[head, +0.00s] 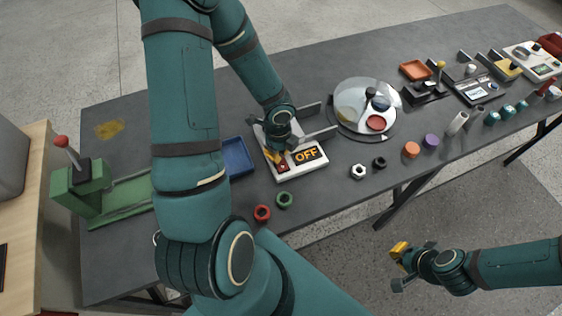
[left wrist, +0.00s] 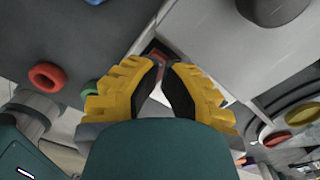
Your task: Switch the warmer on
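The warmer (head: 285,173) is a white box on the grey bench, with a dark display (head: 306,155) that reads OFF in orange. A small red switch (head: 282,166) sits beside the display. My left gripper (head: 275,158) points down over the warmer, its yellow fingertips right beside the switch. In the left wrist view the fingers (left wrist: 164,63) converge with their tips close together, holding nothing, and something red shows just beyond them. Whether they touch the switch is unclear. My right gripper (head: 399,250) is off the bench's front edge, its yellow fingers together and empty.
A blue tray (head: 237,157) lies left of the warmer, and a round plate (head: 350,122) with dishes stands right of it. Red (head: 262,213) and green (head: 284,200) rings lie in front. A green lever device (head: 83,190) stands at the left end.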

